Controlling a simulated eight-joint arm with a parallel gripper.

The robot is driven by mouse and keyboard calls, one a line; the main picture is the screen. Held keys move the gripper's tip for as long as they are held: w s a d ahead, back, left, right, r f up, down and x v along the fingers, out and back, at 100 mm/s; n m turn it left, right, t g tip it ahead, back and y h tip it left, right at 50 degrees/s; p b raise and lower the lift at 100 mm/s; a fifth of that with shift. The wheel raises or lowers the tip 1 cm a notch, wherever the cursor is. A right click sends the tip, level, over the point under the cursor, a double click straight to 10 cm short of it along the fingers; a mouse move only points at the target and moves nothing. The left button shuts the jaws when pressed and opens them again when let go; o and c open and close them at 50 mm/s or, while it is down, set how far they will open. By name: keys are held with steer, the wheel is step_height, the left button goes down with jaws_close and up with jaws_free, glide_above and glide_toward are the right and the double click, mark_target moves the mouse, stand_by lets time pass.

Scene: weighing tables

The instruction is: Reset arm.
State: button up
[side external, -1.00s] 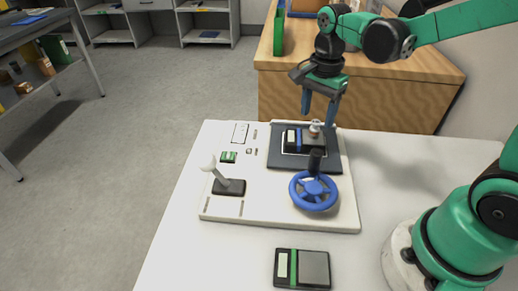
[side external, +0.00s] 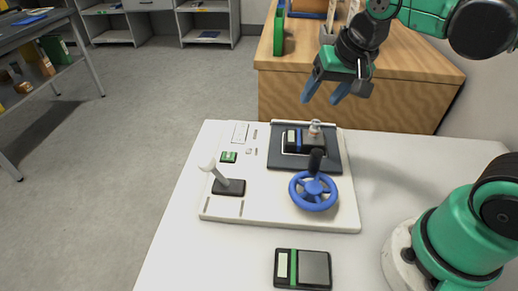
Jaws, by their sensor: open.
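My gripper (side external: 322,96) is open and empty. Its two blue fingers point down and to the left, in the air above the far right of the white board. Below it, apart from it, a dark scale (side external: 297,141) stands on a dark grey pad (side external: 329,165) at the board's far side. A small object with a light top (side external: 315,128) is on the right part of that scale. My arm reaches in from the upper right.
Another scale (side external: 302,268) lies on the white table (side external: 215,262) in front. A wooden cabinet (side external: 400,100) stands behind.

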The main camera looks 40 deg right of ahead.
steer(key=n+t, duration=0.1)
steer(key=n, duration=0.1)
steer(key=s+a+f+n, duration=0.1)
steer(key=n, duration=0.1)
steer(key=f+n+t, duration=0.1)
steer(key=shift+s+a+f+n+t, duration=0.1)
steer(key=shift+s+a+n+t, duration=0.05)
steer(key=shift+n+t, duration=0.2)
stand_by(0.7)
